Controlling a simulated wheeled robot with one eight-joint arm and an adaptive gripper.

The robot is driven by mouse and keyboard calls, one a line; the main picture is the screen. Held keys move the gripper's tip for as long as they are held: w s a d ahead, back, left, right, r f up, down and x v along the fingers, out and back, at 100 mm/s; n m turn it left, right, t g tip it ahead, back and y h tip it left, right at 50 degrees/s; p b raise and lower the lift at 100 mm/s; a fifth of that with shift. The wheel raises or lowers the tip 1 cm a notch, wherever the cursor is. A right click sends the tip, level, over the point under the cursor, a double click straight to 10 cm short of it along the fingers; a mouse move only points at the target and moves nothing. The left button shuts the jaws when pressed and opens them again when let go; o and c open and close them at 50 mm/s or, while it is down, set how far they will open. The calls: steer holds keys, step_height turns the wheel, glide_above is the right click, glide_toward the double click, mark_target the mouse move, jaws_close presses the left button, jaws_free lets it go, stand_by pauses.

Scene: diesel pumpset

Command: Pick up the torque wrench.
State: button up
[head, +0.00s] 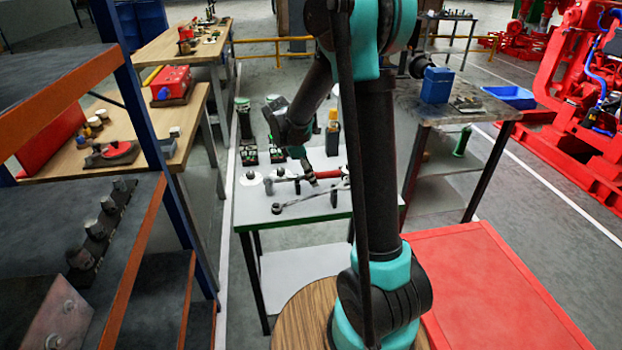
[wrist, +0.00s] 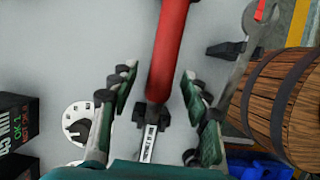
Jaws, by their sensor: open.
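The torque wrench (head: 329,174) has a red handle and a silver shaft. It lies on the light-topped table (head: 300,222) with the green edge. In the wrist view its red handle (wrist: 172,45) runs from the top edge to between my fingers, and its shaft passes over a black support and out of sight below. My gripper (wrist: 157,78) is open, with one finger on each side of the wrench and gaps between. In the head view my gripper (head: 312,178) is just above the wrench. I cannot tell its exact height over it.
A grey open-ended spanner (head: 305,200) lies on black supports beside the wrench, and its jaw end (wrist: 254,30) shows in the wrist view. White round pieces (head: 250,178) and dark boxes (head: 249,155) stand to the left and behind. A blue-orange shelf rack (head: 140,130) stands at left.

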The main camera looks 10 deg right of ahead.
steer(key=shift+c, duration=0.2)
jaws_close()
steer(key=shift+r, duration=0.1)
stand_by(0.4)
step_height(320, 180, up, 20)
stand_by(0.5)
steer(key=c, duration=0.6)
jaws_free()
jaws_close()
